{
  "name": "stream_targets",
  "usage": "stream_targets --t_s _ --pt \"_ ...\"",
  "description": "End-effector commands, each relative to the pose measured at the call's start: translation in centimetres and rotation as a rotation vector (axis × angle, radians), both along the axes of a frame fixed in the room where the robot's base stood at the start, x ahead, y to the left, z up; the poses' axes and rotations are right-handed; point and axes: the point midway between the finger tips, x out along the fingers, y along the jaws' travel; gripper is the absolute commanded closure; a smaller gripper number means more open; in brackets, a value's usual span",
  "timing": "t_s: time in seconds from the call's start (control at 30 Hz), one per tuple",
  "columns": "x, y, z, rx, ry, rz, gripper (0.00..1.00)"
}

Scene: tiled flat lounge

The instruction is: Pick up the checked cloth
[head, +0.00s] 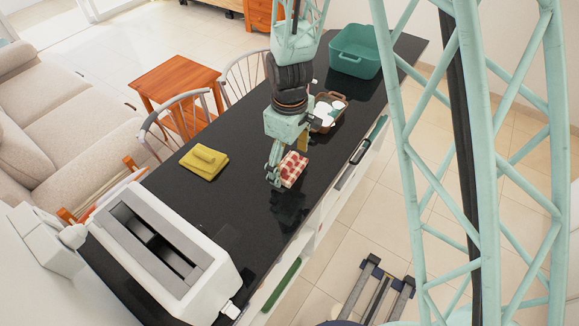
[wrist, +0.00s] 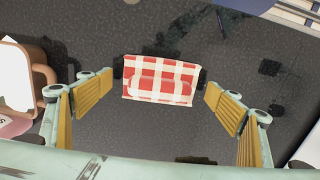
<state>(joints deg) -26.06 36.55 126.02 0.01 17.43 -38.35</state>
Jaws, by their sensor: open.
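The red-and-white checked cloth (head: 293,169) lies folded on the black counter, close to my gripper. In the wrist view the checked cloth (wrist: 160,80) sits near the middle, with a rolled part on its front side. My gripper (head: 284,172) is low over the counter beside the cloth in the head view. In the wrist view my gripper (wrist: 163,88) is open, with a yellow-padded finger on each side of the cloth. No finger is seen pressing on the cloth. The finger partly hides the cloth's left side in the head view.
A folded yellow cloth (head: 204,161) lies to the left on the black counter (head: 225,205). A brown basket (head: 327,112) with white contents stands behind my gripper. A teal bin (head: 355,52) is at the far end. A white toaster-like appliance (head: 165,255) stands at the near end.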

Motion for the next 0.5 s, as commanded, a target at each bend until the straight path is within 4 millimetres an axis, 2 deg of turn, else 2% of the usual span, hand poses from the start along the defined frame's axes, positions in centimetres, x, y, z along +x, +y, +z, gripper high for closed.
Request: stream_targets --t_s 0.17,0.43,0.5 --pt "0.0 0.0 0.0 0.0 0.0 0.0 0.17" --pt "0.0 -0.01 0.0 0.0 0.0 0.0 0.41" --pt "0.0 0.0 0.0 0.0 0.0 0.0 0.43"
